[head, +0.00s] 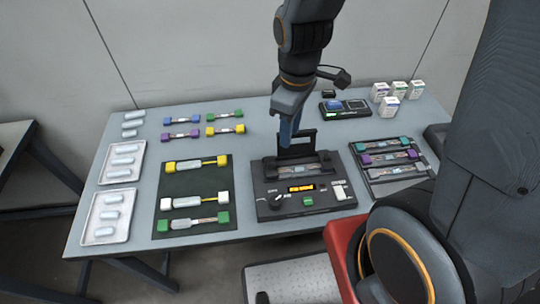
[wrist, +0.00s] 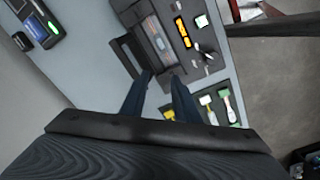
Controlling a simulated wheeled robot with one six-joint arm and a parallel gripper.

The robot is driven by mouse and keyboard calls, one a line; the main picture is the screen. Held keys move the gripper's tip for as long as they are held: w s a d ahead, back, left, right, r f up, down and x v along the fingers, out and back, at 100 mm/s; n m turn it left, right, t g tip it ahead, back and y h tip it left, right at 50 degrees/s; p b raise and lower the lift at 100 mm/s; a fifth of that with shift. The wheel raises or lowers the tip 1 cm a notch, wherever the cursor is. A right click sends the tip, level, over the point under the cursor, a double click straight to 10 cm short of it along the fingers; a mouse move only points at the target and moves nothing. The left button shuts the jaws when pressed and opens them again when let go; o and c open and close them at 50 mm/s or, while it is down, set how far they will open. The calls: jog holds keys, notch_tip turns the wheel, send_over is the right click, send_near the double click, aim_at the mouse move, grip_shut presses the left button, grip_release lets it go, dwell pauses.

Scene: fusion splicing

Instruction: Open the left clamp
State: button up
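The splicer (head: 276,207) is a dark box on the table with an orange screen, a green button and a white switch. Its lid (head: 304,137) stands upright at the back. A bright work channel (head: 302,171) runs across its top. The left clamp is too small and dark to make out, so I cannot tell its state. My gripper (head: 287,140) points down above the left rear of the splicer, in front of the lid. In the wrist view my gripper (wrist: 161,77) has its two fingers apart with nothing between them, near one end of the splicer (wrist: 180,57).
A dark mat (head: 194,182) with several fibre holders lies left of the splicer. A rack (head: 392,160) with more holders stands right. A small device (head: 345,109) and white boxes (head: 389,104) are behind. White trays (head: 106,215) lie at the left edge.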

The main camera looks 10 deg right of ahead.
aim_at(271, 164)
jog(key=a+n, duration=0.1)
jog(key=n, duration=0.1)
jog(key=a+f+n, duration=0.1)
jog(key=a+n, duration=0.1)
jog(key=n, duration=0.1)
jog(key=a+f+n, duration=0.1)
jog(key=n, duration=0.1)
jog(key=shift+s+a+g+p, duration=0.2)
jog(key=shift+a+g+p, duration=0.1)
jog(key=shift+p, duration=0.1)
jog(key=shift+f+p, duration=0.6)
jog(key=shift+f, duration=3.3)
jog(key=shift+c, duration=0.3)
grip_shut()
